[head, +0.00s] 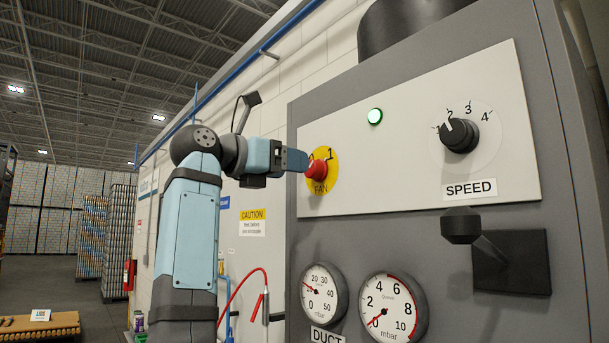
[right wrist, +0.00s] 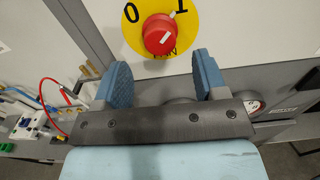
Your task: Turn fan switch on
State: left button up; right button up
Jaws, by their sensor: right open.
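The fan switch is a red knob (head: 316,170) on a yellow disc (head: 331,161) marked 0, 1 and FAN, at the left of the white panel. In the right wrist view the knob (right wrist: 158,36) shows near the top, and its white mark slants up and right, toward the 1. My right gripper (head: 296,160) is at the knob's left in the head view. In the right wrist view my right gripper (right wrist: 161,66) has its two blue fingers wide apart, with nothing between them. The knob appears just beyond the fingertips, apart from both. My left gripper is not in view.
A green lamp (head: 375,116) is lit on the panel. A black SPEED knob (head: 459,136) sits to the right, with a black lever (head: 462,227) below it. Two gauges, one at left (head: 324,293) and one at right (head: 393,308), are below the panel. A red hose (head: 238,287) hangs left of the cabinet.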

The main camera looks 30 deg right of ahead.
jog(key=a+b, duration=0.1)
jog(key=a, duration=0.7)
jog(key=shift+s+a, duration=0.2)
jog(key=shift+s, duration=0.15)
jog(key=shift+f, duration=0.1)
